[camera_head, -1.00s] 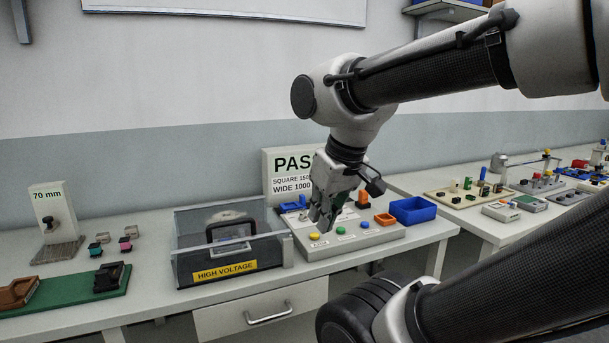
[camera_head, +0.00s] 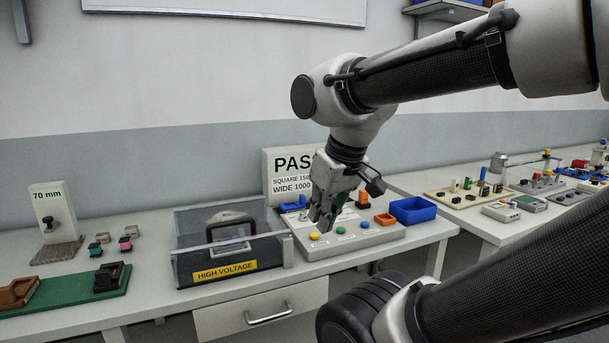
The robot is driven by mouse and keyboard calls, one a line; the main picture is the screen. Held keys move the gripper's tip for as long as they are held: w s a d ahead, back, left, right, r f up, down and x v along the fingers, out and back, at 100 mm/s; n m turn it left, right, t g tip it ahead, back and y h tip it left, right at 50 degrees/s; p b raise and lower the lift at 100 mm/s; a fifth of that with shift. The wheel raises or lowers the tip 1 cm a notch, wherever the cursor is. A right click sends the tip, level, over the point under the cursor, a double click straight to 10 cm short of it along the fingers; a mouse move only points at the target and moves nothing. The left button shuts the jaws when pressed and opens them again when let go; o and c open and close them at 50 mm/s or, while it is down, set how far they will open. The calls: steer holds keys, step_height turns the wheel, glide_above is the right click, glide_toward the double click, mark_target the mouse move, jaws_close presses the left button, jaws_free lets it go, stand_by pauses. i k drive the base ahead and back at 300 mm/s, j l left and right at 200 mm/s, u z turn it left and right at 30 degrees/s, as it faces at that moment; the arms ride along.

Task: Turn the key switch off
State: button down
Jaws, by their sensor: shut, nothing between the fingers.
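My gripper (camera_head: 322,226) is shut with nothing in it. It points down at the left part of a light grey control panel (camera_head: 375,238), close above its top. The panel has a yellow button (camera_head: 315,237), a green button (camera_head: 341,230) and a blue button (camera_head: 365,224) along its front. I cannot make out the key switch; my gripper hides part of the panel behind the buttons. I cannot tell whether the fingertips touch anything.
A clear-walled box labelled HIGH VOLTAGE (camera_head: 225,271) stands just left of the panel. A blue bin (camera_head: 414,210) and an orange tray (camera_head: 385,219) are at right. A PASS sign (camera_head: 283,171) stands behind. A second table (camera_head: 480,222) with several fixtures is further right.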

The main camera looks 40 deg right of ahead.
mark_target(303, 217)
steer(key=z, duration=0.85)
